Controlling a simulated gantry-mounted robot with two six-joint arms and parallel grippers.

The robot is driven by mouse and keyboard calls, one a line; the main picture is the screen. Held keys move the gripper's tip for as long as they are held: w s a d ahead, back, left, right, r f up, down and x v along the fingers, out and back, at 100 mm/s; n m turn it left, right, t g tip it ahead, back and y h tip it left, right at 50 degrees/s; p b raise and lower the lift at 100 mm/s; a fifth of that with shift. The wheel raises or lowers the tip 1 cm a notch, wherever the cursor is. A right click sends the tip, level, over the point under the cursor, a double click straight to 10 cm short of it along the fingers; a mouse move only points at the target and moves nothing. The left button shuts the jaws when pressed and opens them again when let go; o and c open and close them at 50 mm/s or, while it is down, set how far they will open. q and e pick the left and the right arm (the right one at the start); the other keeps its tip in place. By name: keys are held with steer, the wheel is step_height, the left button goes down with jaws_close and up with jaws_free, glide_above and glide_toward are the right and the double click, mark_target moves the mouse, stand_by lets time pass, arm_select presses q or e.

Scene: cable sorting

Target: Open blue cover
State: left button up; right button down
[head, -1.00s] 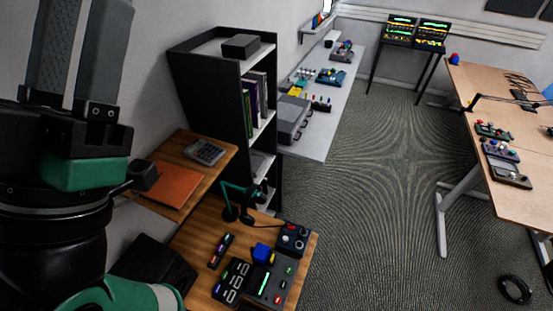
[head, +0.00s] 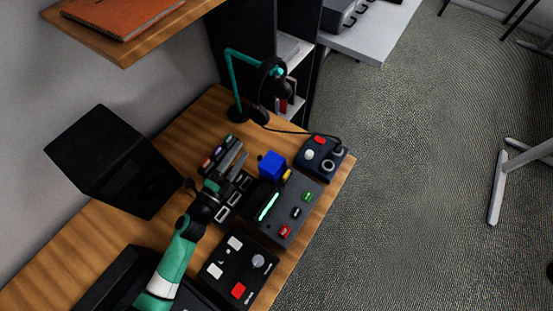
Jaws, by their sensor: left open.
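The blue cover (head: 272,165) is a small blue block-shaped piece at the back edge of a dark grey panel box (head: 285,213) on the wooden desk. It looks closed, and what is under it is hidden. My right gripper is not in view.
The wooden desk (head: 110,225) also holds a teal lamp (head: 231,75), a black speaker-like box (head: 115,160), a dark box with a red button and knobs (head: 322,158), and a black switch panel (head: 240,270).

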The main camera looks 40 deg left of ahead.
mark_target(269, 165)
arm_select(q)
steer(key=shift+m+g+h, duration=0.5)
steer(key=shift+m+h, duration=0.2)
steer(key=shift+m, duration=0.1)
steer(key=f, duration=0.3)
steer(key=s+d+f+b, duration=0.1)
steer(key=f, duration=0.1)
steer(key=s+d+f, duration=0.1)
steer(key=f, duration=0.2)
steer(key=shift+f, duration=0.3)
steer(key=shift+s+d+f, duration=0.15)
steer(key=shift+f, duration=0.15)
steer(key=shift+r, duration=0.1)
steer(key=w, duration=0.4)
steer(key=w+b, duration=0.1)
steer(key=w, duration=0.2)
steer(key=w+b, duration=0.1)
steer(key=w, duration=0.3)
steer(key=shift+w+a, duration=0.3)
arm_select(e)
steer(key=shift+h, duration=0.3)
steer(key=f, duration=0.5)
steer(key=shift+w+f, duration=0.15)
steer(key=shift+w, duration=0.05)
arm_select(q)
jaws_close()
